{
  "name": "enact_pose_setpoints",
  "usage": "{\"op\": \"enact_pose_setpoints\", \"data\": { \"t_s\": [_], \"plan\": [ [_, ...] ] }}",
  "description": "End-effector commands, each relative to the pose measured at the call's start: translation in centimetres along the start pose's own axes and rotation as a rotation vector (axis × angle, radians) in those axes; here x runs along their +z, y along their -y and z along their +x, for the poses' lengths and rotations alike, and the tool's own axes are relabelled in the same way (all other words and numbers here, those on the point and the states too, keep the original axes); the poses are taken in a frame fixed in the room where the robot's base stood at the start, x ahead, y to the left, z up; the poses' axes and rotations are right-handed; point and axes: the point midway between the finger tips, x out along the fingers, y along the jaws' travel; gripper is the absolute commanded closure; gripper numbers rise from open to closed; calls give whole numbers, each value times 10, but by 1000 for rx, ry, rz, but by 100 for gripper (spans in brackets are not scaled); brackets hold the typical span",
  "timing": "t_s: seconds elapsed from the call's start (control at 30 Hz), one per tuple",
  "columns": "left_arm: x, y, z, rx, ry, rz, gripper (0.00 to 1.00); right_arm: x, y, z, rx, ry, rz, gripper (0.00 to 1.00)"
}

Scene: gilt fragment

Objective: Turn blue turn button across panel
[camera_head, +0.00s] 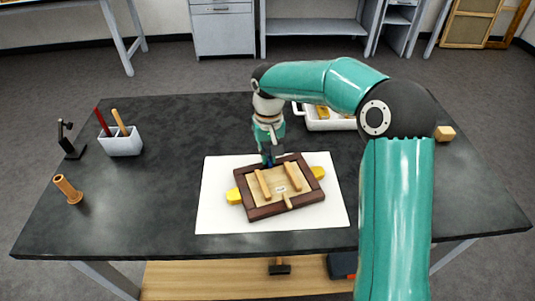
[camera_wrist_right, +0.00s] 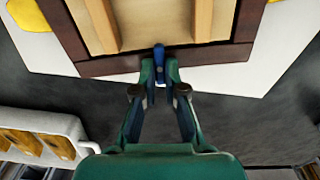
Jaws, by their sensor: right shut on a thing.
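The blue turn button (camera_wrist_right: 159,53) sits at the middle of one long side of the dark wooden frame, its tip pointing in over the frame toward the pale panel (camera_wrist_right: 150,22). My right gripper (camera_wrist_right: 160,74) is shut on the blue turn button. In the head view the frame (camera_head: 252,212) lies on a white sheet (camera_head: 215,215), and my right gripper (camera_head: 268,157) reaches down at its far edge, hiding most of the button. A wooden turn button (camera_head: 287,202) shows on the near side of the frame. My left gripper is not in view.
Yellow blocks (camera_head: 234,196) touch two sides of the frame. A white tray (camera_head: 325,124) with yellowish pieces stands behind, near my right arm. A white holder (camera_head: 121,142) with tools, a small black stand (camera_head: 70,145) and a wooden piece (camera_head: 68,190) are at left. The table's front is clear.

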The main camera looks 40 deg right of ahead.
Motion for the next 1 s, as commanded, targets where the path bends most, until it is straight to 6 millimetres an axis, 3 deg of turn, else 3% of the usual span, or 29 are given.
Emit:
{"op": "enact_pose_setpoints", "data": {
  "t_s": [0.4, 0.43, 0.6, 1.0],
  "plan": [
    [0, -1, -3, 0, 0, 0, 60, 0, 1, 0, 0, -1, -89, 100],
    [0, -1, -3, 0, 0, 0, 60, 0, 1, 0, 0, -1, -89, 89],
    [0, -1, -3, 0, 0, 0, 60, 0, 1, 0, 0, -1, -89, 65],
    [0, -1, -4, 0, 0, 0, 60, -1, 2, -8, 0, -3, -90, 65]
  ]
}}
